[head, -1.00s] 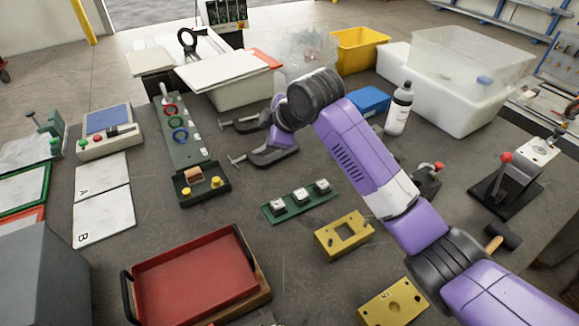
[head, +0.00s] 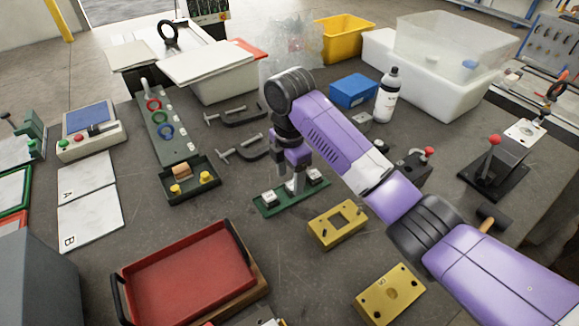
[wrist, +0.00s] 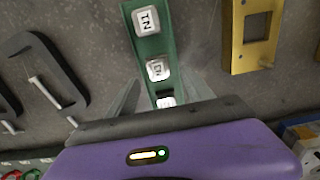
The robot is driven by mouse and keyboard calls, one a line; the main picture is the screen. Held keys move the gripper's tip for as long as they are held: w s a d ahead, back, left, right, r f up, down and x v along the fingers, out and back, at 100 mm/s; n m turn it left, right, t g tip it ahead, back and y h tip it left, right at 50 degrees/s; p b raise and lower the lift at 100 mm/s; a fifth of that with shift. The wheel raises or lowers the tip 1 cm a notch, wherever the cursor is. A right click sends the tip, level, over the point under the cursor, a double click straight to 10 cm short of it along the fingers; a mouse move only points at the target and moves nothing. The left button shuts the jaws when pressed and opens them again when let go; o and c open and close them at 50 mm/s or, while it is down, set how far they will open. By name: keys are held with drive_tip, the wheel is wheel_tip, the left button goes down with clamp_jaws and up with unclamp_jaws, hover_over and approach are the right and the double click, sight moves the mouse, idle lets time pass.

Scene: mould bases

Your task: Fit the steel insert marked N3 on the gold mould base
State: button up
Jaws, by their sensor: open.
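A green strip (head: 262,211) holds a row of small pale steel inserts. In the wrist view, the far insert (wrist: 147,20) seems to read N1 upside down. The middle insert (wrist: 157,70) has a blurred mark that may be N3. The near insert (wrist: 166,102) is mostly hidden by my gripper. My gripper (head: 295,187) is open and low over the strip's middle, covering the middle insert in the head view. Its fingers stand on either side of the strip. A gold mould base with a square opening (head: 323,235) lies right of the strip; it also shows in the wrist view (wrist: 238,48).
Another gold block (head: 370,301) with a round recess lies nearer the front. Dark clamps (head: 240,150) lie behind the strip. A red tray (head: 185,275) is at front left. A toggle device (head: 412,165) stands behind the gold base.

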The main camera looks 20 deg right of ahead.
drive_tip(key=shift+f, duration=1.2)
clamp_jaws()
drive_tip(key=shift+r, duration=0.15)
drive_tip(key=shift+r+p, duration=0.65)
drive_tip(key=shift+p, duration=0.3)
